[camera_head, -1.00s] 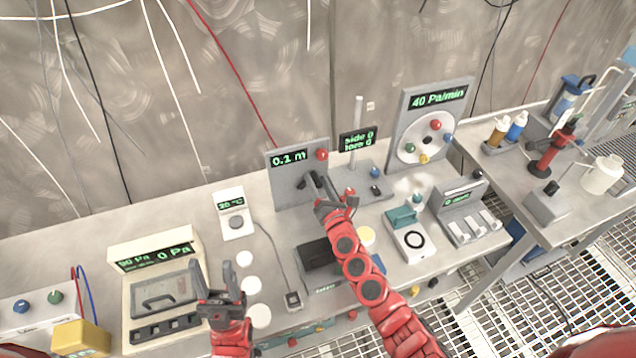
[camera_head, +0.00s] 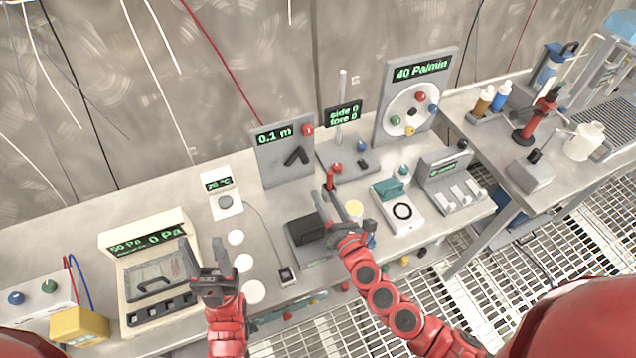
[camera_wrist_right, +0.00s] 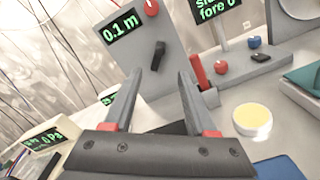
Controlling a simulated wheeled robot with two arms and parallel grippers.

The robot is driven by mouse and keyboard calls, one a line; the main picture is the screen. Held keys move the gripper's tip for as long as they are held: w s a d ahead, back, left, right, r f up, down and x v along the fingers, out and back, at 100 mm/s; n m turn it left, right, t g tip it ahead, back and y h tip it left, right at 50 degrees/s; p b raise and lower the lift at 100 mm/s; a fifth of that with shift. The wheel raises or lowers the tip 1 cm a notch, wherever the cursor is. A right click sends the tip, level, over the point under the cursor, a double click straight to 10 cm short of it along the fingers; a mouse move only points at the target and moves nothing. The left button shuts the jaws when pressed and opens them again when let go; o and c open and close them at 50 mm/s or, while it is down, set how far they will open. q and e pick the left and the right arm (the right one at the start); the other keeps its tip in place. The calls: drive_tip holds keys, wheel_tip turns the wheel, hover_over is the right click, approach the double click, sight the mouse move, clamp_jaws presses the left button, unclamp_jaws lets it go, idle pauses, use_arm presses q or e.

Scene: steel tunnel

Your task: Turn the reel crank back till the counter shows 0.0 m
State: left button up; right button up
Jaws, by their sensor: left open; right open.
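The reel unit is a grey upright panel (camera_head: 272,158) at the back of the bench. Its counter (camera_head: 275,135) reads 0.1 m, and a red knob (camera_head: 307,130) sits at its top right. Its black crank (camera_head: 296,157) is bent and stands clear of any finger. My right gripper (camera_head: 340,200) is open and empty, in front of and below the crank. In the right wrist view its fingers (camera_wrist_right: 157,95) spread apart, with the crank (camera_wrist_right: 158,55) beyond them. My left gripper (camera_head: 213,262) is open and empty over the front of the bench, left of the panel.
A pressure meter box (camera_head: 150,245) stands at the left. A black block (camera_head: 305,229) is close to my right gripper. A post with a side/fore display (camera_head: 343,114) and a 40 Pa/min dial panel (camera_head: 420,70) stand right of the reel.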

drive_tip(key=shift+v, duration=1.5)
